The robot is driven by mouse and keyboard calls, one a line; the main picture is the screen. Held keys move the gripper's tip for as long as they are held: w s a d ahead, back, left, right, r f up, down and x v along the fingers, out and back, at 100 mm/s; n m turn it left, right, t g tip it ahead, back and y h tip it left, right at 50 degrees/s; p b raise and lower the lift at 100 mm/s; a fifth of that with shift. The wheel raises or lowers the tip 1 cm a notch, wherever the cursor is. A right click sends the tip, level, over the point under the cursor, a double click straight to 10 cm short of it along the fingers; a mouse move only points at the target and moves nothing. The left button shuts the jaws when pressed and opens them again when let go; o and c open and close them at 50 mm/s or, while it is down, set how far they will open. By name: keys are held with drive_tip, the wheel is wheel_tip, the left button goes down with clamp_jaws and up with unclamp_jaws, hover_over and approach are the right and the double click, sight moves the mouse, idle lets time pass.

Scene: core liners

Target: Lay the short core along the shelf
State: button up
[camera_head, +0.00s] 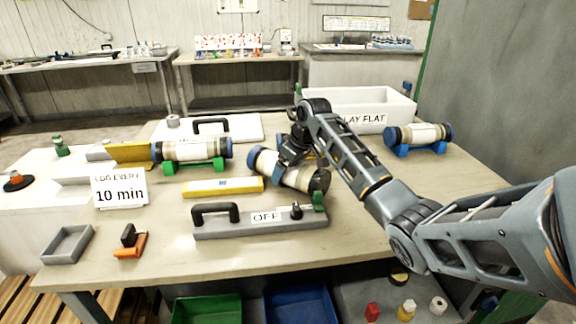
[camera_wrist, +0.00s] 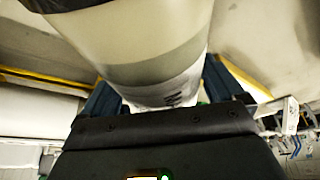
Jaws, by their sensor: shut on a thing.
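A pale core with a blue cap at its left end and a dark cap at its right end (camera_head: 284,172) is tilted above the middle of the table. My gripper (camera_head: 291,158) is shut on it from above, around its middle. In the wrist view the pale core (camera_wrist: 135,45), with a grey band and printed label, lies between my two fingers. Another capped core (camera_head: 190,150) lies on a green cradle to the left. A third core (camera_head: 418,134) lies on a blue cradle at the right. I cannot tell for certain which surface is the shelf.
A grey plate with a black handle and an OFF label (camera_head: 262,221) lies in front of the held core. A yellow bar (camera_head: 222,187) lies left of it. A white bin (camera_head: 372,101) stands behind. The front right tabletop is clear.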

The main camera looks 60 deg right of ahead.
drive_tip(key=shift+r, duration=0.1)
drive_tip(key=o, duration=1.7)
drive_tip(key=shift+f, duration=0.2)
drive_tip(key=shift+r, duration=0.1)
